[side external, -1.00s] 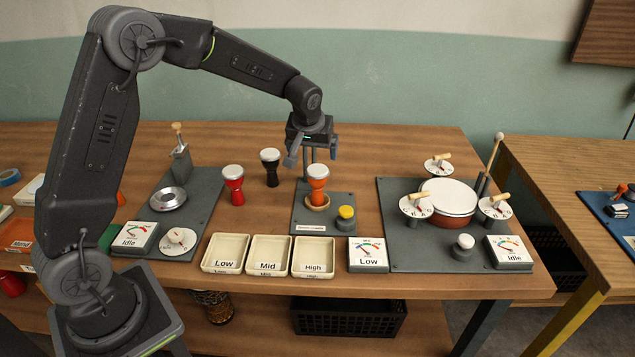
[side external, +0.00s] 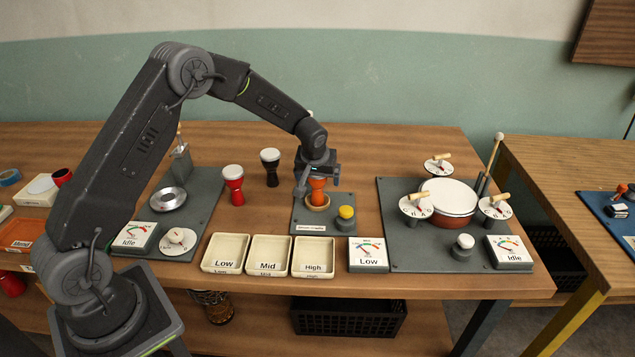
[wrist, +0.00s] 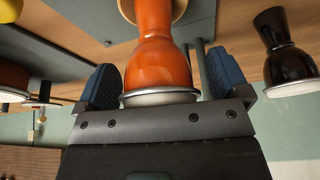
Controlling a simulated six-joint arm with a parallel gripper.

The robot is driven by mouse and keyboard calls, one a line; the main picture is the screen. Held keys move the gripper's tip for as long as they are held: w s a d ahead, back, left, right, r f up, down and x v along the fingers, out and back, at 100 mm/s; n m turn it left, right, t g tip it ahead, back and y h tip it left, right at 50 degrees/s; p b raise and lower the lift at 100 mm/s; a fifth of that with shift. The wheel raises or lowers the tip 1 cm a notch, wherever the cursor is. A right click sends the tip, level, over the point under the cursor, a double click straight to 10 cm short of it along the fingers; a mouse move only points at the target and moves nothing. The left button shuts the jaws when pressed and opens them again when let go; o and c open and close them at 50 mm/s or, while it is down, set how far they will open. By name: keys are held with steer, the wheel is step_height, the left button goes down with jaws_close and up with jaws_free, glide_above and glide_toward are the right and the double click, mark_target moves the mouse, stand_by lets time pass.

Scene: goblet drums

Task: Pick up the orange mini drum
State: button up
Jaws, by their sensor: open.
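The orange mini drum (side external: 317,187) stands upright in a round wooden cradle (side external: 317,203) on a grey board. In the side view its upper part is covered by my gripper (side external: 316,183), which has come down over it. In the wrist view the orange drum (wrist: 160,55) lies between the two blue-padded fingers of my gripper (wrist: 158,88). The fingers are apart, one on each side of the drum, with a visible gap on each side. Its pale rimmed head is close to the gripper's palm.
A red drum (side external: 233,186) and a black drum (side external: 271,167) stand to the left. A yellow-topped button (side external: 346,213) is right of the cradle. Trays labelled Low (side external: 224,266), Mid (side external: 267,268) and High (side external: 313,268) lie in front.

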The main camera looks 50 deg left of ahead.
steer(key=shift+c, duration=0.3)
steer(key=c, duration=1)
steer(key=shift+c, duration=0.2)
steer(key=shift+r, duration=0.15)
